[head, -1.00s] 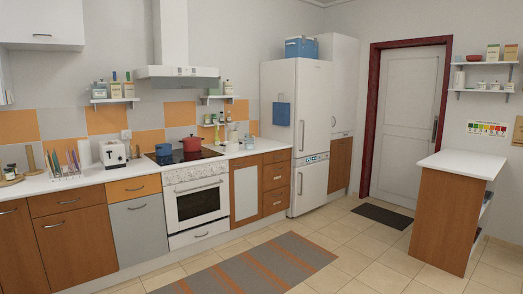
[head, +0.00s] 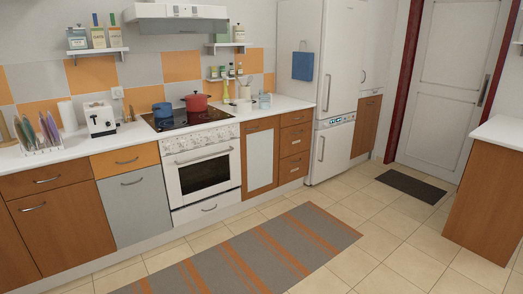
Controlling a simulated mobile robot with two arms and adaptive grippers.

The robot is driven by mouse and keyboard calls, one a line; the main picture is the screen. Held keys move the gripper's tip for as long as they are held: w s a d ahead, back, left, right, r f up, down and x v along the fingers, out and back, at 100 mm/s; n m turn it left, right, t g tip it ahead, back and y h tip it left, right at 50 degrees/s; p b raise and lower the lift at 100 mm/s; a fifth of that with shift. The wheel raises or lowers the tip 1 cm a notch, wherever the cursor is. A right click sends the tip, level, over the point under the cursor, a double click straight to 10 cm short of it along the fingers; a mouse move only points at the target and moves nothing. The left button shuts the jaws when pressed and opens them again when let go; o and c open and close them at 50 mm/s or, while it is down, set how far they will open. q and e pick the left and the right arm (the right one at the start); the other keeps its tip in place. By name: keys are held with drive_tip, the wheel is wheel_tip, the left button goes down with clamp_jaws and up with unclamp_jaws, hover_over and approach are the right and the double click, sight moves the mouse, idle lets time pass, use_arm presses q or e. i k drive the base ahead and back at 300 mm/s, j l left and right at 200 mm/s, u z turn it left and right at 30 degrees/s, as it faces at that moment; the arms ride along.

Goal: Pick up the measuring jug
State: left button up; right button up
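A small clear, bluish vessel (head: 264,101) stands on the white counter to the right of the stove, near the fridge. It may be the measuring jug, but it is too small to tell for sure. A pale container (head: 245,93) and a yellowish-green bottle (head: 226,92) stand to its left. Neither of my grippers is in view.
A red pot (head: 196,102) and a blue pot (head: 162,109) sit on the stove. A toaster (head: 99,118) and a dish rack (head: 41,140) stand farther left. A striped rug (head: 250,255) lies on the open floor. A wooden counter unit (head: 492,195) stands at right.

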sight(265, 97)
drive_tip(key=i+u, duration=0.15)
drive_tip(key=i, duration=1.95)
